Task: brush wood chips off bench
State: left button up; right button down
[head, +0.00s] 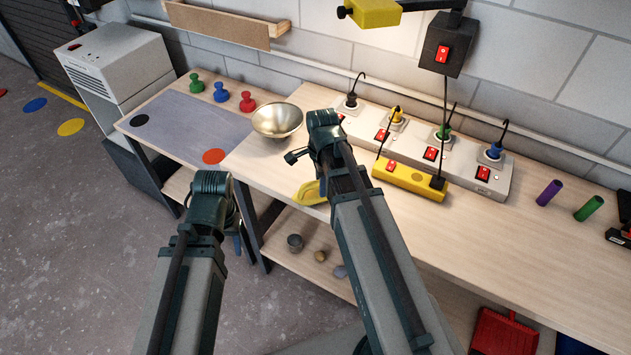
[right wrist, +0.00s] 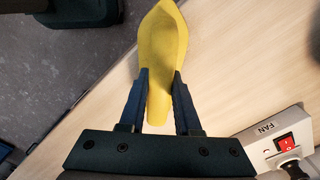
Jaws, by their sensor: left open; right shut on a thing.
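My right gripper (right wrist: 160,100) is shut on the narrow end of a yellow tool (right wrist: 163,45), whose broad, pointed end reaches away from the jaws over the light wood. In the head view the yellow tool (head: 308,194) shows beside my right arm, at the front edge of the wooden bench (head: 440,235). I cannot tell whether it touches the bench top. My left gripper (head: 238,238) is open, in front of the bench and left of the right arm; its wrist mostly hides its fingers. I cannot make out any wood chips.
A metal bowl (head: 277,120) stands at the bench's left end. A grey socket strip (head: 470,160) with plugs and a yellow switch box (head: 408,181) line the back. A red dustpan (head: 503,335) is below the bench.

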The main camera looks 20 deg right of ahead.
jog(key=shift+s+d, duration=0.1)
jog(key=shift+s, duration=0.05)
jog(key=shift+s+d, duration=1.3)
jog(key=shift+s, duration=0.1)
jog(key=shift+r, duration=0.1)
notch_tip(320, 180, up, 6)
jog(key=p, duration=0.6)
notch_tip(320, 180, up, 3)
jog(key=p, duration=0.3)
